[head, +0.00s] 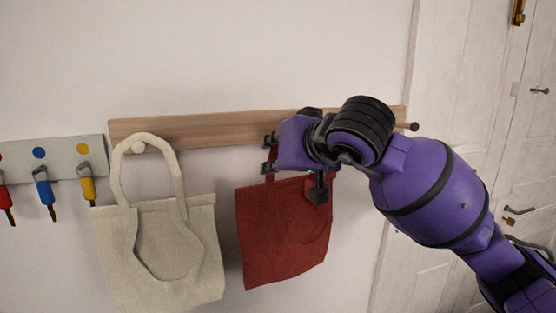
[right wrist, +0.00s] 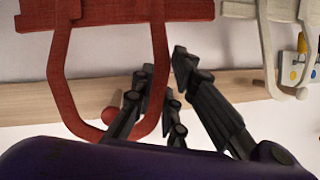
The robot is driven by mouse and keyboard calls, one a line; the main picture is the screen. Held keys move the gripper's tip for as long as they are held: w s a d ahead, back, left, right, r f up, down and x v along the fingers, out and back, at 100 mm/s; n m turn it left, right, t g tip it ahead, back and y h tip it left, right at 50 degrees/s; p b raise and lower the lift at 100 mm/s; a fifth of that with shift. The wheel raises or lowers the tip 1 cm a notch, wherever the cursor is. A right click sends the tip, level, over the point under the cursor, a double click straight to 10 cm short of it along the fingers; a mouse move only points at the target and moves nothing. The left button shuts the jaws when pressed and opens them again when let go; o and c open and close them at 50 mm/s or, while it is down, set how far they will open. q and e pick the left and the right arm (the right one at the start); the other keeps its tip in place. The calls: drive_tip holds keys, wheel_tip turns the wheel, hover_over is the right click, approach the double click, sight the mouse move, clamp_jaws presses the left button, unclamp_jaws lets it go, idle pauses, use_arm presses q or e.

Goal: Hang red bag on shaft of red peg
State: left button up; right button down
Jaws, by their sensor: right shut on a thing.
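The red bag (head: 285,230) hangs below my right gripper (head: 268,153) in the head view, in front of the wall. In the right wrist view, the red bag (right wrist: 120,10) is at the top, and one side of its handle loop passes between the fingers of my right gripper (right wrist: 158,85), which is shut on it. A red peg (right wrist: 109,114) on the rail shows inside the loop's outline there. I cannot tell whether the loop is around its shaft or only in front of it. In the head view my gripper and wrist hide this peg. My left gripper is not in view.
The wooden rail (head: 200,131) runs along the wall. A cream bag (head: 205,255) hangs from its pale peg (head: 138,147) at the left. A dark purple-red peg (head: 413,126) sticks out at the right end. A grey rack (head: 60,160) with colored tools is farther left; a door (head: 470,110) is right.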

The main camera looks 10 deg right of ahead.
drive_tip(key=shift+w+f+b, duration=0.15)
drive_tip(key=shift+w+f, duration=0.05)
drive_tip(key=shift+w, duration=0.35)
drive_tip(key=shift+w+f+b, duration=0.15)
drive_tip(key=shift+w+f, duration=0.05)
drive_tip(key=shift+w, duration=0.35)
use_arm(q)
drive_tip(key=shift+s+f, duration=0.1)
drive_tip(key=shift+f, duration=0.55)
use_arm(e)
drive_tip(key=shift+f, duration=0.4)
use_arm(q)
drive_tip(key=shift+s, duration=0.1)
